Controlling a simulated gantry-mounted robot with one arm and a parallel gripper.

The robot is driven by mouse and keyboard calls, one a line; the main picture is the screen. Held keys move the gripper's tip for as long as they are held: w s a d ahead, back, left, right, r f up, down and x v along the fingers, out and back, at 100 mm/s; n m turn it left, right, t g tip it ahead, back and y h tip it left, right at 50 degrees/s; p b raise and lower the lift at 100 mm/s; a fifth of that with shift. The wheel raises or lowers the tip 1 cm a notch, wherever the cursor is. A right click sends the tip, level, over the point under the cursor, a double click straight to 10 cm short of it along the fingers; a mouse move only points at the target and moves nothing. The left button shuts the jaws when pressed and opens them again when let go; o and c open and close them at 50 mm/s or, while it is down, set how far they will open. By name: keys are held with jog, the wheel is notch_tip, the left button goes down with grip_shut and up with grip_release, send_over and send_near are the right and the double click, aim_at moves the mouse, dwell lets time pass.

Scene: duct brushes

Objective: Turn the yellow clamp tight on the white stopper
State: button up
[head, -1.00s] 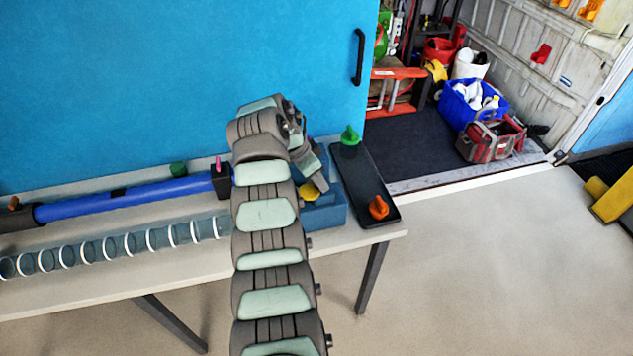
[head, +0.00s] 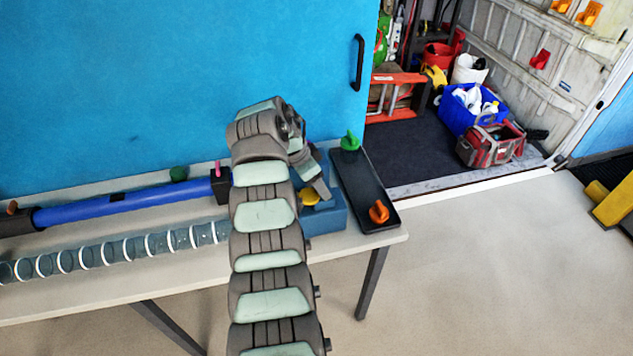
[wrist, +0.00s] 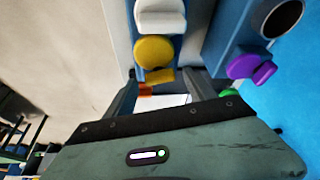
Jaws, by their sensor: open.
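The yellow clamp (wrist: 153,52) has a round body and a small tab (wrist: 160,75) in the wrist view. It lies close against the white stopper (wrist: 160,15), which is cut by the top edge. In the head view the yellow clamp (head: 310,196) shows in part on a blue block (head: 330,215), beside my gripper. My gripper (wrist: 163,78) is open, with one finger on each side of the clamp's tab and nothing visibly pinched. In the head view my gripper (head: 321,188) points down at the block; the stopper cannot be made out there.
In the head view a black tray (head: 364,180) holds a green clamp (head: 350,141) and an orange clamp (head: 379,212). A blue tube (head: 130,202) and clear ribbed duct (head: 110,248) lie left.

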jog(key=shift+r, duration=0.1)
jog(key=v, duration=1)
jog(key=shift+a+r, duration=0.2)
jog(key=shift+r, duration=0.05)
jog(key=shift+c, duration=0.2)
